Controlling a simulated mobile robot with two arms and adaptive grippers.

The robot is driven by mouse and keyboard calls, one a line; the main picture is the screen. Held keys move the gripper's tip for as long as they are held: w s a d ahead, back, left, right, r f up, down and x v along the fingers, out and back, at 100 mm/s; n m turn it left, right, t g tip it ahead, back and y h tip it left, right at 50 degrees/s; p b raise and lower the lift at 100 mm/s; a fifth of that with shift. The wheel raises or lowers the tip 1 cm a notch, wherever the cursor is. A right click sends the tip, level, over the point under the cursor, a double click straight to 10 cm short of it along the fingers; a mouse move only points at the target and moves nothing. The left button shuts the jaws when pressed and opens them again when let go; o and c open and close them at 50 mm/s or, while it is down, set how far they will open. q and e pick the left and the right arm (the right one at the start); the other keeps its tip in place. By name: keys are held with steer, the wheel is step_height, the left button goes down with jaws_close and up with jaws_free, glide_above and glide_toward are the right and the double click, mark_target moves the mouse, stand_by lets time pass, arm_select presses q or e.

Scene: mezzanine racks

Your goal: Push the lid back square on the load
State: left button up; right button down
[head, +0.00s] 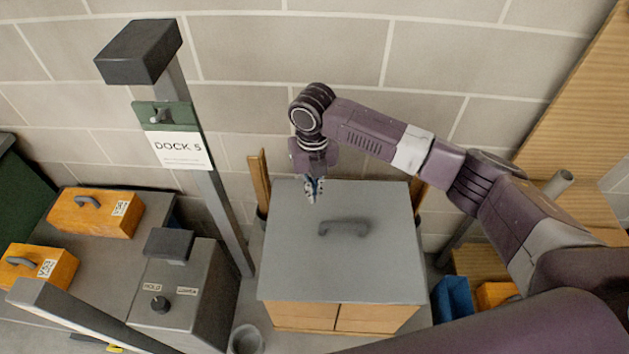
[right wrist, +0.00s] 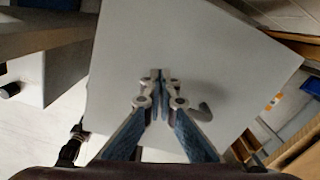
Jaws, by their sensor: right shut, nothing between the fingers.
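The grey lid (head: 300,255) lies flat on the load, a wooden box stack (head: 375,318) with a dark seam down its front. The lid has a dark handle (head: 343,227) near its middle. It looks turned slightly relative to the load. My right gripper (head: 313,198) is shut and empty, over the lid's far left part, pointing down. In the right wrist view the gripper (right wrist: 160,75) shows shut in front of the pale lid (right wrist: 200,45), and the handle (right wrist: 203,112) is to its right. I cannot tell whether the fingertips touch the lid. My left gripper is not in view.
Wooden posts (head: 260,180) stand behind the load. At left are a grey control box (head: 185,300) with a knob, a DOCK 5 sign (head: 180,149) on a post, and orange boxes (head: 97,212) on a grey table. A blue bin (head: 453,299) stands at right, below my right arm.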

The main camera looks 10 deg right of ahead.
glide_above(319, 216)
steer(key=w, duration=0.1)
steer(key=f, duration=0.2)
steer(key=a+f, duration=0.1)
steer(key=f, duration=0.1)
steer(key=shift+p, duration=0.35)
steer(key=shift+s+d+f+p, duration=0.1)
steer(key=shift+s+f+p, duration=0.1)
steer(key=shift+s+p, duration=0.4)
steer(key=shift+s+f+p, duration=0.2)
steer(key=shift+s+p, duration=0.25)
steer(key=shift+s, duration=0.8)
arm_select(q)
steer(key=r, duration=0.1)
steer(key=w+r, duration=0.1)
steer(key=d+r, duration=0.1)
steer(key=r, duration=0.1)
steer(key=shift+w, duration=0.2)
arm_select(e)
steer(key=shift+d+f, duration=0.1)
steer(key=shift+f, duration=0.05)
arm_select(q)
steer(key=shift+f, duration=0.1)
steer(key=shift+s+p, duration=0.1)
steer(key=shift+p, duration=0.25)
arm_select(e)
steer(key=shift+s, duration=0.1)
